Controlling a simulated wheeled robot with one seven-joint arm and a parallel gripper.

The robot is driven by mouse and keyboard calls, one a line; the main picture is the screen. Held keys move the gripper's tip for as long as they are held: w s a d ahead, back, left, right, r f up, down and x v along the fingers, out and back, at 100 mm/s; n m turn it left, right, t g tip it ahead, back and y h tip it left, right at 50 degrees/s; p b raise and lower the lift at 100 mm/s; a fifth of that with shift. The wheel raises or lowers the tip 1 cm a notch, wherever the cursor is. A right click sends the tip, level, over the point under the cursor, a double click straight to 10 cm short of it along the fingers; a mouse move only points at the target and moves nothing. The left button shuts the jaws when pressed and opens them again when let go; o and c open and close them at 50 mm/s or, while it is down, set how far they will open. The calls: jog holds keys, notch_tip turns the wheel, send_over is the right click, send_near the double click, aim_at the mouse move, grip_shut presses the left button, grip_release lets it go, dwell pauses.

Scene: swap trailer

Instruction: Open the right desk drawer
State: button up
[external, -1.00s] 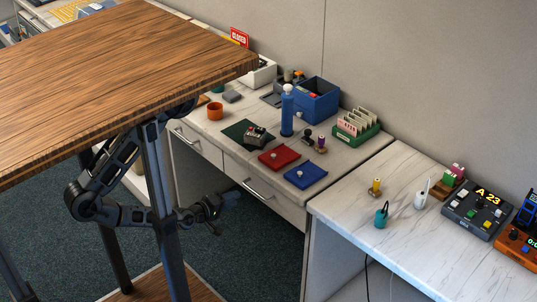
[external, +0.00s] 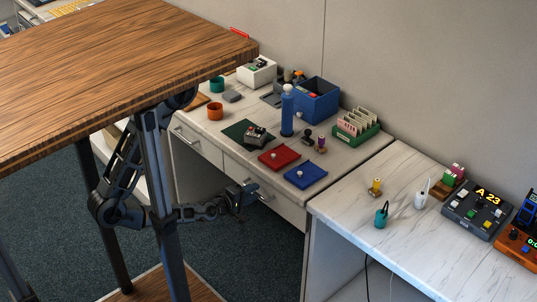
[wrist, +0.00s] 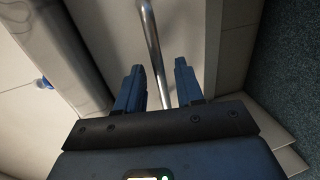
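The right desk drawer (external: 285,207) has a pale front with a metal bar handle (external: 266,196) and sits flush in the desk, shut. My gripper (external: 250,190) is at this drawer's front, by the left part of the handle. In the wrist view the handle (wrist: 154,45) runs lengthwise between the two blue fingers of my gripper (wrist: 160,70). The fingers are apart, with a gap on both sides of the bar, and do not appear to be clamped on it. The drawer front (wrist: 205,40) lies behind them.
A left drawer (external: 196,142) with a similar handle is shut. A tall wooden table (external: 110,60) and its dark leg (external: 160,190) stand in front of my arm. The desktop holds red and blue trays, a blue bin (external: 318,100) and small items. Open floor lies below the drawers.

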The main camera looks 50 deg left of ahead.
jog(key=shift+c, duration=0.3)
grip_shut()
dwell(0.4)
